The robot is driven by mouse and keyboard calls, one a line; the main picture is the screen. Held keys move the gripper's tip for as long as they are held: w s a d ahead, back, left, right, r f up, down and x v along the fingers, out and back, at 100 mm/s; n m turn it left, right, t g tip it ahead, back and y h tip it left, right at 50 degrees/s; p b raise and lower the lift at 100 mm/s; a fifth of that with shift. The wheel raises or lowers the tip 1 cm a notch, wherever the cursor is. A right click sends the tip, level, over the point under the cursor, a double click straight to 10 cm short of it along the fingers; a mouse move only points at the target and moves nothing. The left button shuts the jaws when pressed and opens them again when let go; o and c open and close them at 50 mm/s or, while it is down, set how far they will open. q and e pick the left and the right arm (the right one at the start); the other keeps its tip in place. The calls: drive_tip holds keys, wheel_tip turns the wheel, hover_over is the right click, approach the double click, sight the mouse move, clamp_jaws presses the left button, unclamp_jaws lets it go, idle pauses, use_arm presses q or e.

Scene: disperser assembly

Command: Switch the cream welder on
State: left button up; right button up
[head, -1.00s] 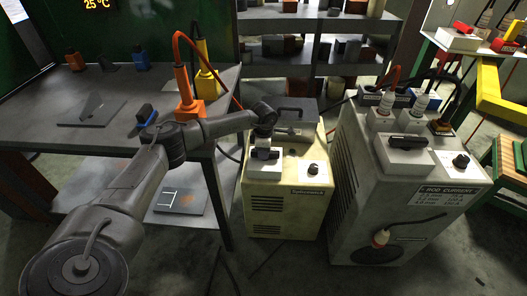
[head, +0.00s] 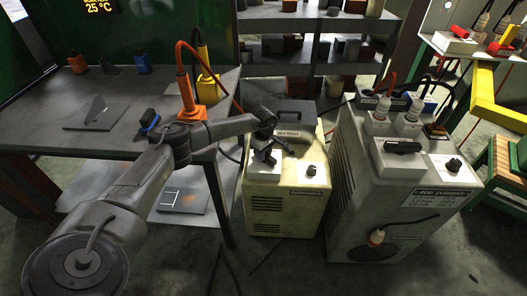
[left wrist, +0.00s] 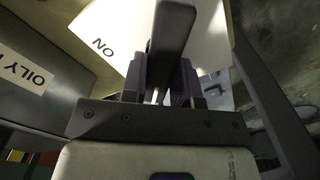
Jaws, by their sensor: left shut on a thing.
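The cream welder (head: 285,205) stands on the floor between the work table and a larger grey welder. On its top left is a white switch plate (head: 254,169) with a dark rotary handle. My left gripper (head: 266,151) is over this plate and partly hides the handle in the head view. In the left wrist view the dark handle (left wrist: 172,28) sits between the fingers of my left gripper (left wrist: 160,80), which is shut on it. The white plate beside it reads "ON". The handle's exact angle is hard to tell. My right gripper is not in view.
The grey welder (head: 385,205) with its own black switch stands close on the right. The work table (head: 120,125) on the left bears an orange plug (head: 187,100) and a yellow one (head: 208,85). Shelves (head: 300,65) stand behind. Open floor lies in front.

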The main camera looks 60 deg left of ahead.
use_arm(q)
drive_tip(key=m, duration=0.2)
drive_tip(key=shift+w+m, duration=0.1)
drive_tip(key=shift+m, duration=0.3)
drive_tip(key=m, duration=0.3)
drive_tip(key=shift+w+m, duration=0.1)
drive_tip(key=shift+m, duration=0.2)
drive_tip(key=shift+w+m, duration=0.1)
drive_tip(key=shift+m, duration=1.6)
drive_tip(key=o, duration=0.9)
wheel_tip(320, 180, up, 14)
drive_tip(key=p, duration=0.5)
